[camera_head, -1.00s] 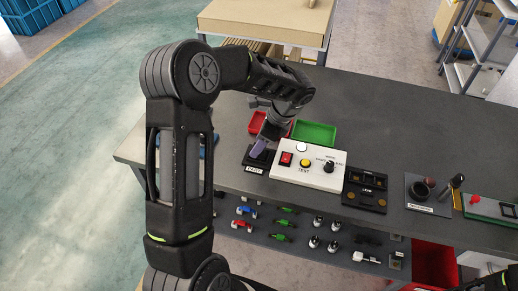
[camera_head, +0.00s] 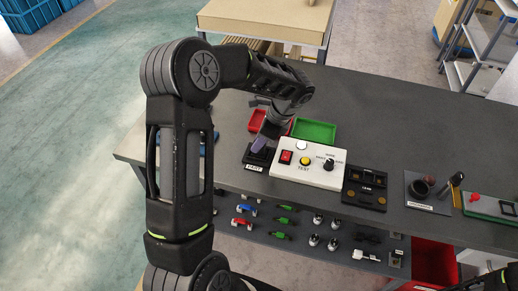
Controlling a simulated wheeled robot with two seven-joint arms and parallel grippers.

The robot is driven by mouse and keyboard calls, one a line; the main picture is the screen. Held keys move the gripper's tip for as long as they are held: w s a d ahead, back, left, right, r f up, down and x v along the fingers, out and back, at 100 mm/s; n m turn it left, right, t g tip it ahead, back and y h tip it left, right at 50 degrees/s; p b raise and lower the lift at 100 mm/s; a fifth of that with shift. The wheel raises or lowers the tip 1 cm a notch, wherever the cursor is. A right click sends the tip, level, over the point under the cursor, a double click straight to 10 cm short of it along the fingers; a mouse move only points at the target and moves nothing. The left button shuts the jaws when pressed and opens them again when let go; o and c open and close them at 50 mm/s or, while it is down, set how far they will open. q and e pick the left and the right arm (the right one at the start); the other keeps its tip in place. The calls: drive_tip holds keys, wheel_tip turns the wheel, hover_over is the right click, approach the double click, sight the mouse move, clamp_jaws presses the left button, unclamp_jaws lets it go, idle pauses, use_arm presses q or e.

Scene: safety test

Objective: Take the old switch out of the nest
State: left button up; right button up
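The black nest (camera_head: 254,166), with a white label on its front edge, sits on the dark workbench just left of the white test box. My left gripper (camera_head: 262,146) points down over the nest, its tips at or just above it. A small greyish-purple piece, perhaps the old switch or a fingertip, shows at the gripper's end. The switch in the nest is not clearly visible, and whether the fingers are open or shut is too small to tell.
The white test box (camera_head: 318,175) with a red switch, yellow button and black knob stands right beside the nest. Red (camera_head: 257,121) and green (camera_head: 314,131) trays lie behind it. A black fixture (camera_head: 364,188) is to the right. Connectors lie on the lower shelf (camera_head: 340,237).

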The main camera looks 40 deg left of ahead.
use_arm(q)
clamp_jaws()
wheel_tip(320, 180, up, 10)
drive_tip(key=shift+r+b, duration=0.1)
drive_tip(key=shift+b, duration=0.6)
idle(0.5)
